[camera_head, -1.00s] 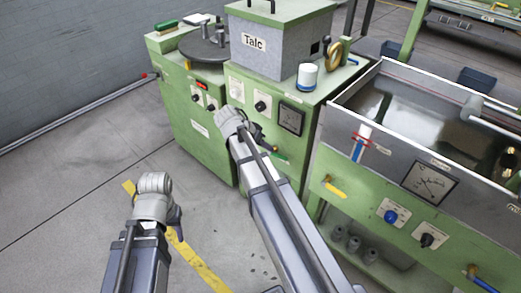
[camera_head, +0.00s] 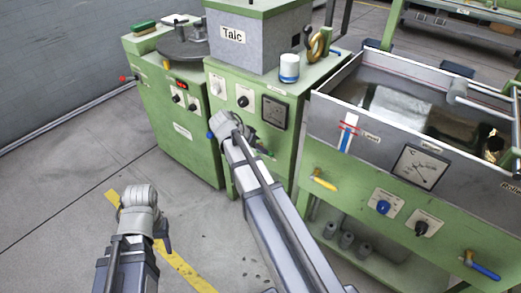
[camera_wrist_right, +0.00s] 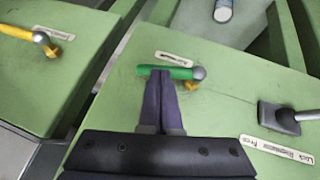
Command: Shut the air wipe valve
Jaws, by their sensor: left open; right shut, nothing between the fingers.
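A valve with a green lever handle (camera_wrist_right: 172,72) is on a green machine panel in the right wrist view. Its lever lies nearly level across the picture, with a brass body and a label above it, too small to read. My right gripper (camera_wrist_right: 161,84) is shut and empty, its fingertips at the lever; whether they touch cannot be told. In the head view my right gripper (camera_head: 258,150) is at the front of the talc machine, largely hiding this valve. My left gripper (camera_head: 165,234) is open and empty, low over the floor.
A yellow-handled valve (camera_head: 324,181) and a blue-handled valve (camera_head: 481,266) are on the bath's green front. The talc machine (camera_head: 262,40) carries a dial gauge (camera_head: 274,113) and a white-and-blue cup (camera_head: 289,68). The floor at left is clear.

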